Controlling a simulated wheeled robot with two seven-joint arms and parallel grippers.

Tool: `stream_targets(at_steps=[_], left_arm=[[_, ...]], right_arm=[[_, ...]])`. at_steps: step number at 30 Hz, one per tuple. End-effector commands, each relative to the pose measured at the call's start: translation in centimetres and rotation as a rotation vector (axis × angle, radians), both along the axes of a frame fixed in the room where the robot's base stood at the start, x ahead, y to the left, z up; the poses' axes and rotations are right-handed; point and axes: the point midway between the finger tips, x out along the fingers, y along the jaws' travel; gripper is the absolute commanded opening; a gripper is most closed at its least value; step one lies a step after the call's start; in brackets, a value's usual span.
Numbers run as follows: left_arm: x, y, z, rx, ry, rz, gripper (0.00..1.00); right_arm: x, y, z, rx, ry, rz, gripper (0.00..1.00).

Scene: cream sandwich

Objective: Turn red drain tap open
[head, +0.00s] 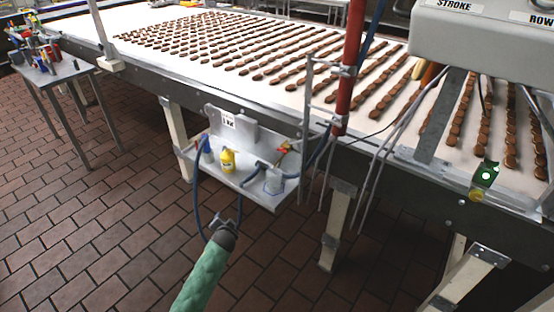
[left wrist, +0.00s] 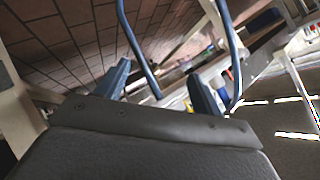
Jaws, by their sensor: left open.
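A small metal shelf (head: 232,178) hangs on the side of the conveyor table. A small red tap-like part (head: 281,154) with some yellow sits at its right end, above a grey-white cup (head: 274,181). I cannot tell which is the drain tap. My left gripper (head: 223,226) is below and in front of the shelf, apart from both. In the left wrist view its two blue-grey fingers (left wrist: 160,82) are spread, and the hose (left wrist: 137,50) passes close by them.
A yellow bottle (head: 227,161) stands mid-shelf. The conveyor (head: 130,22) carries rows of brown biscuits. A red post (head: 350,70) and thin hanging cables are right of the shelf. A side table (head: 58,74) with tools is at far left. The tiled floor (head: 100,220) is clear.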

Motion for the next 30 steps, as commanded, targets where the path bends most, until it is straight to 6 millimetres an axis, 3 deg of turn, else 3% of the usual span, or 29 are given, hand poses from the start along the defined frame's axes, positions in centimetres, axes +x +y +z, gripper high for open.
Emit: stream_targets(at_steps=[1, 3, 6, 9, 13, 18, 22, 27, 30], left_arm=[[2.9, -0.1, 2.8, 0.082, -0.077, -0.043, 0.67], [6.3, -0.5, 7.1, 0.221, -0.186, -0.111, 0.67], [9.8, -1.6, 12.8, 0.444, -0.33, -0.215, 0.67], [12.0, -3.4, 17.5, 0.677, -0.454, -0.32, 0.67], [13.5, -6.3, 22.0, 1.002, -0.587, -0.463, 0.67], [13.7, -10.7, 24.6, 1.462, -0.714, -0.665, 0.67], [13.0, -13.7, 24.1, 1.801, -0.773, -0.826, 0.67], [12.0, -15.8, 22.4, 2.123, -0.818, -0.983, 0.67], [11.8, -16.3, 21.9, 2.202, -0.828, -1.02, 0.67]], right_arm=[[0.7, 0.4, 1.2, 0.008, -0.016, -0.001, 0.36], [1.5, 0.7, 3.5, 0.017, -0.03, -0.001, 0.36], [2.3, 1.1, 7.2, 0.028, -0.048, -0.002, 0.36], [2.9, 1.4, 10.8, 0.036, -0.058, -0.001, 0.36], [3.1, 1.4, 15.4, 0.045, -0.061, 0.002, 0.36], [2.5, 1.3, 20.8, 0.048, -0.044, 0.009, 0.36], [1.6, 1.0, 24.1, 0.046, -0.014, 0.015, 0.36], [0.3, 0.6, 26.0, 0.037, 0.038, 0.024, 0.36], [-0.1, 0.6, 26.2, 0.034, 0.056, 0.026, 0.36]])
